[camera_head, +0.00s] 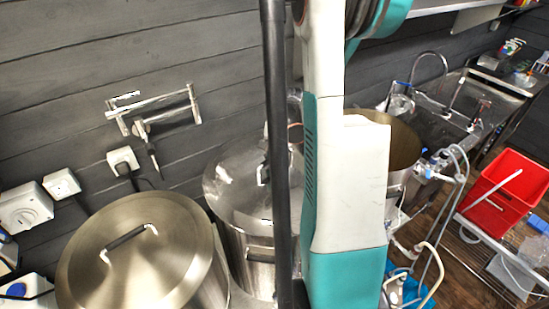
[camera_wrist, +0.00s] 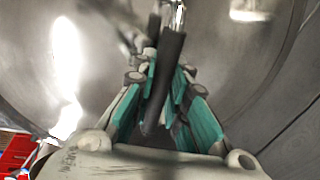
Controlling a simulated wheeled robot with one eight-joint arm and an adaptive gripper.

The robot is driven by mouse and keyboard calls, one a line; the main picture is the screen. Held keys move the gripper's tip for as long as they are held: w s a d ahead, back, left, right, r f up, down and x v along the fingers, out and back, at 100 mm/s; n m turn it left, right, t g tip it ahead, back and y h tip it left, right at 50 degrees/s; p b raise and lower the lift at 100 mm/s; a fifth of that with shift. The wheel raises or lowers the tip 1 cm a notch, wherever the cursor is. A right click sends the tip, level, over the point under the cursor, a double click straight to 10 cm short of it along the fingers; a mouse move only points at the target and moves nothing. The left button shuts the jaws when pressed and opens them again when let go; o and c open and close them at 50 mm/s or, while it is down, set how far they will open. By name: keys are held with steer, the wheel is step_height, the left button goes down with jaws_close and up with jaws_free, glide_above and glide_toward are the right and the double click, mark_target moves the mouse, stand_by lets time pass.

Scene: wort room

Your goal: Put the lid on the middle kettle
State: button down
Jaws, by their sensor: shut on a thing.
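In the wrist view, my gripper (camera_wrist: 166,88) is shut on the black handle (camera_wrist: 160,80) of a shiny steel lid (camera_wrist: 100,75). In the head view, a steel lid (camera_head: 228,190) is over the middle kettle (camera_head: 250,262), partly hidden by my arm and a dark pole. It looks close to the rim, but I cannot tell whether it is fully seated. A black handle part (camera_head: 262,173) shows beside the pole. My gripper is hidden behind my arm in the head view.
The left kettle has its own lid (camera_head: 135,265) with a black handle. The right kettle (camera_head: 405,150) is open, partly behind my arm. Hoses and fittings (camera_head: 435,175) stand right of it. A red crate (camera_head: 505,195) is at the far right. A tap pipe (camera_head: 155,108) is on the wall.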

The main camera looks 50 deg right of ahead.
steer(key=c, duration=1.5)
jaws_free()
steer(key=shift+r, duration=0.1)
steer(key=r, duration=0.4)
steer(key=s+r, duration=0.1)
steer(key=r, duration=0.2)
steer(key=s+r, duration=0.1)
steer(key=r, duration=0.3)
steer(key=shift+s+a+r, duration=0.2)
steer(key=shift+r, duration=0.1)
steer(key=shift+w+a, duration=0.1)
